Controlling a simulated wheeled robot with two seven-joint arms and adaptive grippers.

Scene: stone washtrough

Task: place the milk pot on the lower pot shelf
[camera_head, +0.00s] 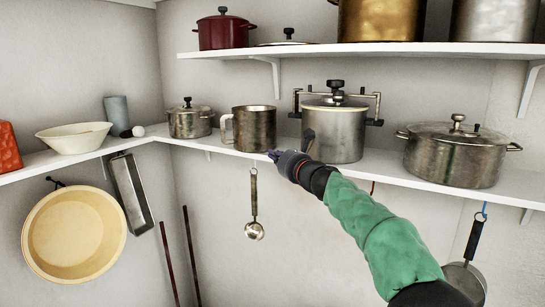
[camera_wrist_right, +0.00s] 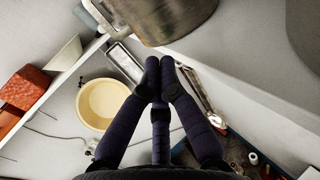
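The milk pot appears to be the worn metal pot with a pale side handle (camera_head: 255,128). It stands upright on the lower pot shelf (camera_head: 385,166), between a small lidded pot and a pressure cooker. A metal pot, probably the same one, shows at the top of the right wrist view (camera_wrist_right: 165,22). My right gripper (camera_head: 273,155) is at the shelf's front edge, just below and in front of the milk pot. In the right wrist view its dark fingers (camera_wrist_right: 160,72) are together with nothing visible between them. Whether they touch the pot is unclear. My left gripper is not in view.
The pressure cooker (camera_head: 334,132) and a wide lidded pot (camera_head: 457,158) stand to the right. A small lidded pot (camera_head: 190,123) stands to the left. A ladle (camera_head: 254,205) hangs below the shelf. The upper shelf (camera_head: 330,49) holds more pots.

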